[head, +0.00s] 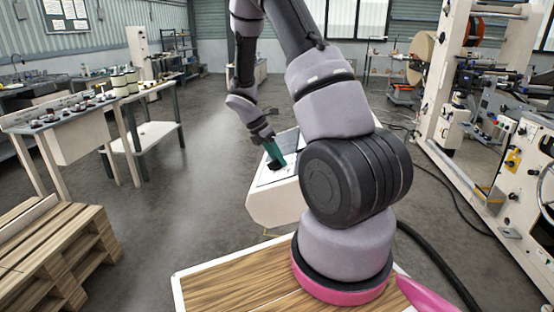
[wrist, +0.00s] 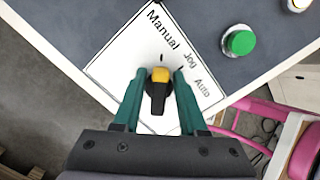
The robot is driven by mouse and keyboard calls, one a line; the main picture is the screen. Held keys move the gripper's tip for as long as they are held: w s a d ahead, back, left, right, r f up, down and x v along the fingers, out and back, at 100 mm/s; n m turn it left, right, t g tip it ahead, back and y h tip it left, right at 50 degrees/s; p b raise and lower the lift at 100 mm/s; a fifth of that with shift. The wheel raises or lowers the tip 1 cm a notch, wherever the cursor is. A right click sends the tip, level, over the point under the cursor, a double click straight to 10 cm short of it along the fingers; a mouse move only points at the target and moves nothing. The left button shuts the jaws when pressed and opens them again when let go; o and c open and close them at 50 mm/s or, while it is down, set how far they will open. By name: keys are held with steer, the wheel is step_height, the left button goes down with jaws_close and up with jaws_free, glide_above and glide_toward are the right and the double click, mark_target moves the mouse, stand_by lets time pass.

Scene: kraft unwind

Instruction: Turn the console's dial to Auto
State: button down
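The console (head: 270,205) is a pale box with a sloped top, mid-picture in the head view, partly hidden by my arm. In the wrist view its white label plate (wrist: 118,70) reads Manual, Jog and Auto, running down to the right. The dial (wrist: 158,92) is black with a yellow end. The yellow end points up the picture to a short black tick, left of Jog and below Manual, and away from Auto. My gripper (wrist: 159,74) has its green fingers on either side of the dial, with narrow gaps seeming to show. It also shows over the console in the head view (head: 275,158).
A green button (wrist: 239,43) sits on the console right of the plate, with another control at the top right corner. In the head view, a wooden pallet stack (head: 60,255) and workbench (head: 65,125) stand left, and a large machine (head: 450,90) right.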

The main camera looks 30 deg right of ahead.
steer(key=shift+a+m, duration=0.1)
steer(key=shift+m, duration=0.3)
steer(key=m, duration=0.3)
steer(key=shift+s+a+m, duration=0.1)
steer(key=shift+s+m, duration=0.15)
steer(key=shift+m, duration=0.05)
steer(key=m, duration=0.4)
steer(key=shift+s+a+m+g, duration=0.2)
steer(key=shift+m+g, duration=0.1)
steer(key=shift+g, duration=0.1)
steer(key=m, duration=0.4)
steer(key=shift+s+a+m+y, duration=0.15)
steer(key=shift+m+y, duration=0.15)
steer(key=shift+a+m, duration=0.2)
steer(key=shift+m, duration=2.1)
